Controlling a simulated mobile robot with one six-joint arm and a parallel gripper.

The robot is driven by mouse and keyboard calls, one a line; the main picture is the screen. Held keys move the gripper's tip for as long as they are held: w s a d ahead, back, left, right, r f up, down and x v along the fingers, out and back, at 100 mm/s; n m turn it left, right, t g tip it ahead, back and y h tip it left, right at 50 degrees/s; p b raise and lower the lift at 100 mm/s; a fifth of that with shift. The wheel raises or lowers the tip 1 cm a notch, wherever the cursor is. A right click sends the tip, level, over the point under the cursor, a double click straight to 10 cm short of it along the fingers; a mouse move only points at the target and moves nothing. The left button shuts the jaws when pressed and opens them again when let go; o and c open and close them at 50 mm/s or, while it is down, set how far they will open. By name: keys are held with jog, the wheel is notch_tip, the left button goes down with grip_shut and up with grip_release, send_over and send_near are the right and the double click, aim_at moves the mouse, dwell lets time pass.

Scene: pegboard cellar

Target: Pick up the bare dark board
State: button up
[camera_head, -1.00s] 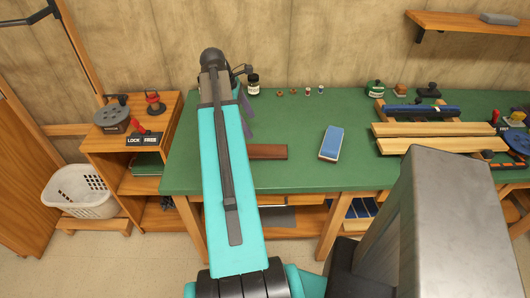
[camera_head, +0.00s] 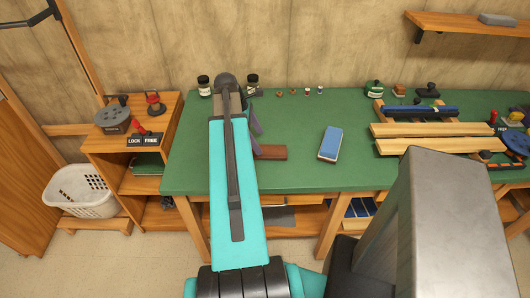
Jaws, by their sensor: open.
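The bare dark board (camera_head: 272,152) is a short reddish-brown plank lying flat on the green bench top (camera_head: 300,176), left of the blue block. Its left end is hidden behind my arm. My gripper (camera_head: 257,134) shows only in part at the right edge of my arm, as two dark grey-purple fingers. It is open, with nothing seen between the fingers. The fingers appear at the board's left part, close to it in the picture. I cannot tell their height above it or whether they touch it.
A blue-topped block (camera_head: 331,143) lies right of the board. Pale planks (camera_head: 435,138) and clamps fill the bench's right side. Jars (camera_head: 253,84) and small pots stand along the back. A LOCK/FREE lever (camera_head: 146,138) stands on the left shelf unit. The bench's front middle is clear.

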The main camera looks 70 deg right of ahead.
aim_at(265, 151)
dwell(0.3)
jog(key=shift+p+x, duration=0.7)
jog(key=shift+x, duration=1.9)
jog(key=shift+a, duration=0.2)
jog(key=shift+c, duration=0.2)
jog(key=c, duration=1.2)
jog(key=shift+r, duration=0.15)
